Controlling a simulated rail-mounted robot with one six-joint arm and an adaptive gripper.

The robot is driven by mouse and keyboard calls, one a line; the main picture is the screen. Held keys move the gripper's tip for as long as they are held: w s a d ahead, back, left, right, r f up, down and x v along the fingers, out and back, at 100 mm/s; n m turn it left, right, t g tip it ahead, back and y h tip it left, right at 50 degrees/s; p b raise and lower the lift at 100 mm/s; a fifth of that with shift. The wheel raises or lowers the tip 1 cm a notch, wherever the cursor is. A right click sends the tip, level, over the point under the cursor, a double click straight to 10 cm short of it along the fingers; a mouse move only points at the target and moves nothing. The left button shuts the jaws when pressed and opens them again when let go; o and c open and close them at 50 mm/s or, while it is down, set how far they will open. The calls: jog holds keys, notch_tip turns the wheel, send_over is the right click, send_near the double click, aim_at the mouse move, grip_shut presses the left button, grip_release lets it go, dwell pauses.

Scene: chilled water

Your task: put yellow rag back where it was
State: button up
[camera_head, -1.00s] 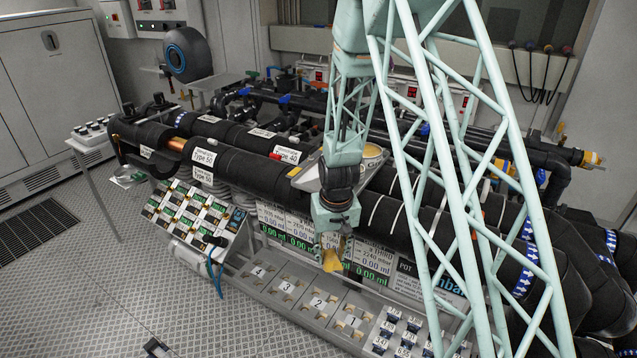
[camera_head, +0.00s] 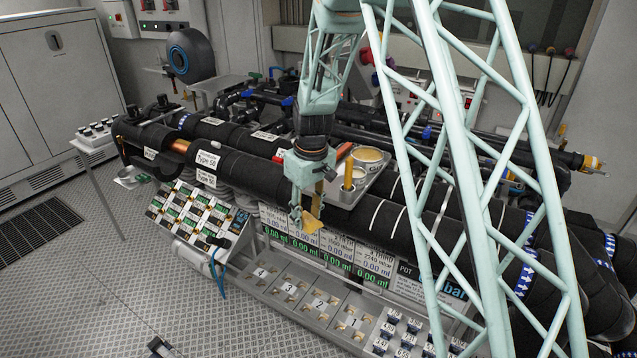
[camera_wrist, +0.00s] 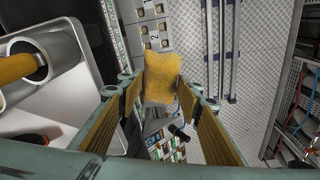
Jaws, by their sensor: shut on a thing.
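The yellow rag (camera_head: 312,222) hangs from my gripper (camera_head: 310,212) in the head view, in front of the upper black pipe and above the row of numeric displays. In the wrist view the rag (camera_wrist: 160,80) shows as a rough yellow sheet between the two fingertips of my gripper (camera_wrist: 158,88). The fingers are shut on it. The rag is in the air, apart from the surfaces below.
A grey tray (camera_head: 376,186) with round containers and an upright yellow cylinder (camera_head: 348,172) sits on the pipes, just right of my gripper. A sloped panel of small modules (camera_head: 192,212) stands left. Numbered bins (camera_head: 290,290) lie below. Open floor (camera_head: 110,290) is at left.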

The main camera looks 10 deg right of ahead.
jog(key=a+r+n, duration=0.1)
jog(key=r, duration=0.2)
jog(key=w+a+r+n, duration=0.1)
jog(key=a+r, duration=0.1)
jog(key=r, duration=0.1)
jog(key=w+a+r+n+p, duration=0.1)
jog(key=a+r, duration=0.1)
jog(key=r, duration=0.1)
jog(key=shift+w+r+n+y, duration=0.15)
jog(key=shift+r+n+y, duration=0.15)
jog(key=shift+c, duration=0.2)
jog(key=w+d, duration=0.3)
jog(key=w+d+f+p, duration=0.1)
jog(key=w+d, duration=0.2)
jog(key=d, duration=0.1)
jog(key=w+d, duration=0.4)
jog(key=shift+w+d+f+p, duration=0.1)
jog(key=shift+f+p, duration=0.15)
jog(key=shift+p, duration=0.1)
jog(key=shift+w+d, duration=0.3)
jog(key=shift+d, duration=0.05)
jog(key=shift+f, duration=1.8)
jog(key=shift+f, duration=0.15)
jog(key=o, duration=0.8)
